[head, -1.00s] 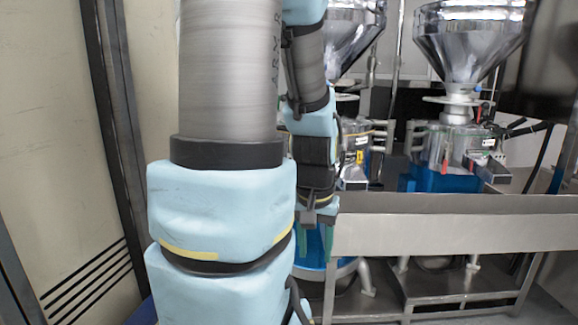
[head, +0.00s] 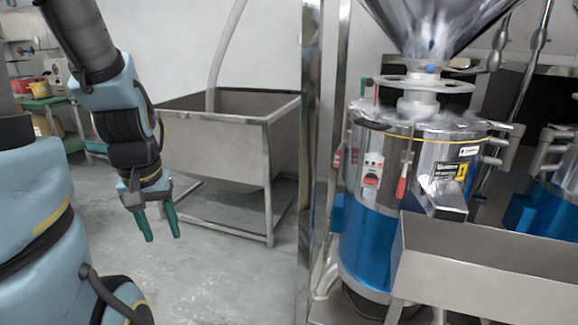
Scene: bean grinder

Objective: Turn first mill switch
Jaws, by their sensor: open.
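The nearest mill (head: 375,235) stands right of centre in the head view, with a steel upper body, a blue lower band and a steel hopper (head: 435,25) on top. A switch box (head: 372,170) with a red part sits on the left side of its steel body. My gripper (head: 162,226) hangs at the left, fingers pointing down, open and empty. It is well left of the mill and apart from it. Part of the mill's lower front is hidden by a steel trough.
A steel trough (head: 480,255) stands in front of the mill at lower right. A steel post (head: 309,120) rises left of the mill. A large steel basin (head: 215,145) stands behind my gripper. A second mill (head: 555,205) is at the right edge. Grey floor (head: 220,285) lies open between.

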